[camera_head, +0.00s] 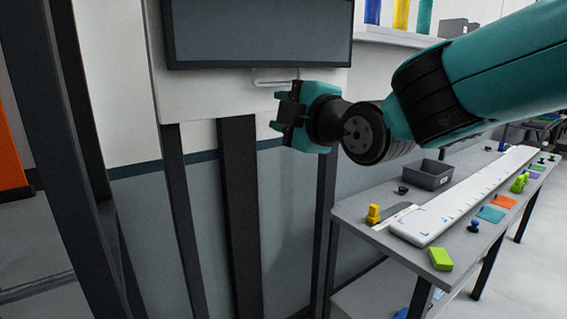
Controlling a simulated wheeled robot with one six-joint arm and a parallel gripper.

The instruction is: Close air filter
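A white box-like unit (180,95) with a dark front panel (260,32) stands at the upper left on dark legs. I take it for the air filter, but no label shows. A pale bar handle (262,82) sits on its lower edge, below the panel. My teal and black gripper (277,111) is just below and right of the handle, pointing left. Its two fingertips look apart, with nothing visible between them. Whether the gripper touches the unit cannot be told from this view.
A grey workbench (352,212) stands at the right with a long white ruler-like board (425,222), a grey bin (428,175), a yellow tool (374,213) and a green block (440,259). A dark upright post (75,100) stands at the left. Colored rolls (401,14) stand on a shelf behind.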

